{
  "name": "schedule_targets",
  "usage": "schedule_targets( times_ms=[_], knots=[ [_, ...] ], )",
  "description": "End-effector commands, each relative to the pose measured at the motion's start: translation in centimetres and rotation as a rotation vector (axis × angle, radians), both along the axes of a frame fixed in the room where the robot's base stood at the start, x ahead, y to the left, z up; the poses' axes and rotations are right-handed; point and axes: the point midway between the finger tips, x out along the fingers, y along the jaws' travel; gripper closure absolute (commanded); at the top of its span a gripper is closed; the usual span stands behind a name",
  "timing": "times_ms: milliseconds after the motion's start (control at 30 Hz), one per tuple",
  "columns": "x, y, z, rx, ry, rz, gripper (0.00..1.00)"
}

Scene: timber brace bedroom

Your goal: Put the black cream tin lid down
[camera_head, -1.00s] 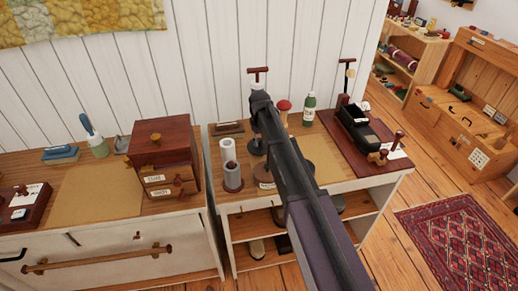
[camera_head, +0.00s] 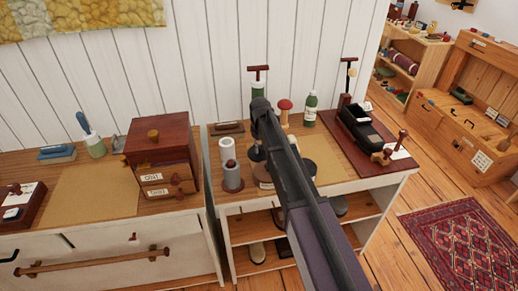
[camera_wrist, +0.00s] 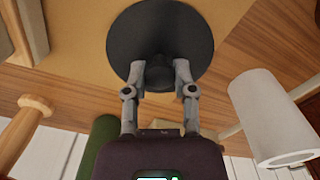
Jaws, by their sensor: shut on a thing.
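The black cream tin lid (camera_wrist: 185,28) is a round dark disc with a knob in the middle. In the wrist view it fills the top centre. My gripper (camera_wrist: 160,72) is shut on the knob, one finger on each side, with the disc just beyond the fingertips. In the head view my dark arm crosses the middle of the right-hand bench (camera_head: 390,172) and hides most of the gripper. I cannot tell from these frames whether the lid touches anything beneath it.
Near my gripper stand a white cylinder (camera_wrist: 262,115), a red-topped mushroom shape (camera_head: 284,105) and a green bottle (camera_head: 310,108). A tan mat (camera_head: 328,170) lies partly behind my arm. A dark red board (camera_head: 350,150) carries a black device. A drawer box (camera_head: 160,150) stands left.

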Motion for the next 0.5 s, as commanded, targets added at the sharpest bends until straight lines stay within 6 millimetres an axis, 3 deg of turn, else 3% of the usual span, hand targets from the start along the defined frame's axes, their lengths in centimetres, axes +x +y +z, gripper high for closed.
schedule_targets(
  times_ms=[267,300,400,500],
  knots=[
    [0.01,-0.04,-0.40,0.000,0.000,-0.001,1.00],
    [0.02,-0.05,-0.34,0.000,0.000,-0.001,0.60],
    [0.02,-0.06,-0.29,0.000,0.000,-0.001,0.31],
    [0.02,-0.08,-0.29,0.000,0.000,-0.001,0.31]
  ],
)
